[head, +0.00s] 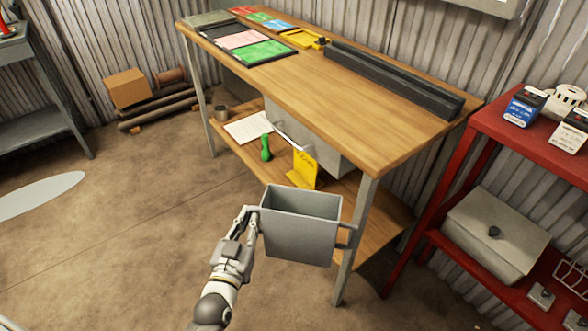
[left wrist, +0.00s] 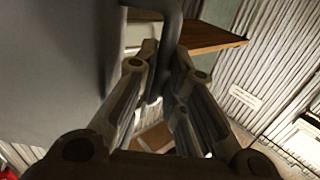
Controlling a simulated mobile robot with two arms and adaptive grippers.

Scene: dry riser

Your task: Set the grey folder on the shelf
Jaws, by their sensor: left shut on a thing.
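My left gripper (head: 250,217) is shut on the left side handle of a grey open-topped bin (head: 300,237), the only held thing. The bin is upright, its inside looks empty, and a second handle juts from its right side. I see no flat folder; whether this bin is the task's grey folder I cannot tell. In the left wrist view, the fingers (left wrist: 166,55) close around a dark bar beside the grey wall (left wrist: 60,60). The workbench's lower wooden shelf (head: 350,200) lies behind the bin, partly hidden by it. My right gripper is out of view.
The table leg (head: 355,240) stands close to the bin's right side. A red rack (head: 455,165) is at right. Floor at left is mostly clear.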

